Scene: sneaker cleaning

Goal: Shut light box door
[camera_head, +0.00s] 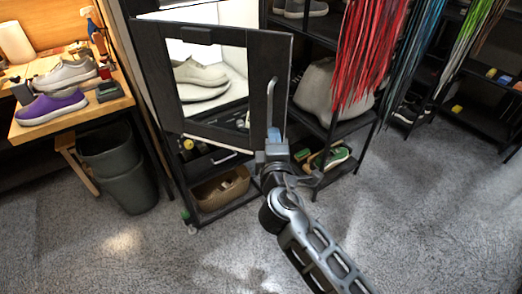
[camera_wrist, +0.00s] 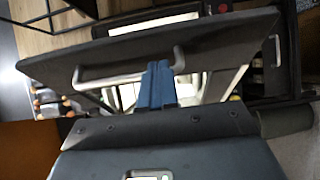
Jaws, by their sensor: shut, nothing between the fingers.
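The light box door (camera_head: 213,137) is a black frame around a clear window. It stands partly open, its right edge out from the box, and it also shows in the wrist view (camera_wrist: 225,42). Its silver bar handle (camera_head: 270,100) is upright near the right edge; in the wrist view the handle (camera_wrist: 105,79) lies across the panel. My gripper (camera_head: 273,132) is shut and empty at the handle's lower end. In the wrist view its blue fingers (camera_wrist: 157,84) overlap one end of the handle; I cannot tell whether they touch it. The white light box interior (camera_head: 228,62) holds a pale shoe (camera_head: 200,72).
A wooden table (camera_head: 62,117) with shoes and a grey bin (camera_head: 112,160) stand left. A basket (camera_head: 220,187) sits below. The front floor is clear.

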